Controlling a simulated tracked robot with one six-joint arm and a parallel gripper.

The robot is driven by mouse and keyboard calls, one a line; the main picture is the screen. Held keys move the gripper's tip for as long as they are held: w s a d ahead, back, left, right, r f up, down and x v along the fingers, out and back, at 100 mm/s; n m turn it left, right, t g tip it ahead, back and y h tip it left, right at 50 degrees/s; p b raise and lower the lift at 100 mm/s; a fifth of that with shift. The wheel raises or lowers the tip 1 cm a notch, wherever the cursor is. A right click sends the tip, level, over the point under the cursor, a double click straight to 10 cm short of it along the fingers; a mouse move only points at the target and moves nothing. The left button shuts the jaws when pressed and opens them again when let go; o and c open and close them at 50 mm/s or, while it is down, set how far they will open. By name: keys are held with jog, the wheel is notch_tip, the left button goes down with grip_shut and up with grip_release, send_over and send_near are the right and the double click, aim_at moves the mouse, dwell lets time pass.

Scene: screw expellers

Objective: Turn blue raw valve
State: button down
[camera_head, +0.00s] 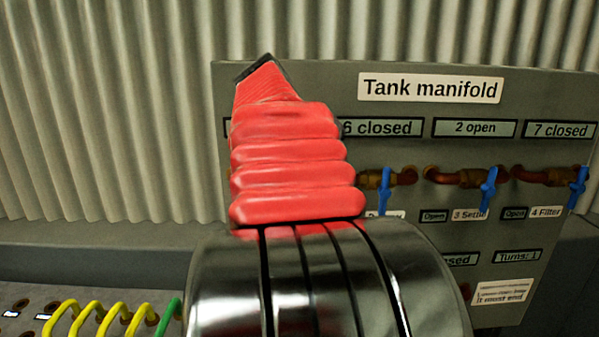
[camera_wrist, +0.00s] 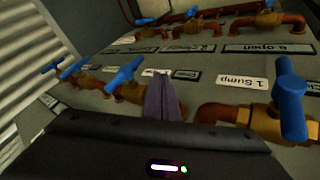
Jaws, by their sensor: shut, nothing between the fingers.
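A grey panel headed "Tank manifold" (camera_head: 430,88) carries several blue valve handles on copper pipes. In the head view, three show: left (camera_head: 385,190), middle (camera_head: 488,190) and right (camera_head: 578,188). No label that I can read says raw, so I cannot tell which is the raw valve. The wrist view is upside down. There my gripper (camera_wrist: 163,97) is shut and empty, its fingertips between a large blue handle (camera_wrist: 290,98) near the "1 Sump" label (camera_wrist: 242,83) and a smaller handle (camera_wrist: 123,76). Contact with the panel is unclear. My arm hides my gripper in the head view.
More blue handles (camera_wrist: 190,13) line another pipe row in the wrist view. Status plates reading "2 open" (camera_head: 475,128) and "7 closed" (camera_head: 560,130) sit above the valves. Yellow wire loops (camera_head: 90,315) stand at lower left. A corrugated wall (camera_head: 120,110) is behind.

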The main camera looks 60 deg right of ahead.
aim_at(383, 190)
jog(key=s+d+f, duration=0.3)
jog(key=s, duration=0.2)
jog(key=shift+s+f, duration=0.2)
jog(key=shift+f, duration=0.05)
jog(key=shift+d, duration=0.1)
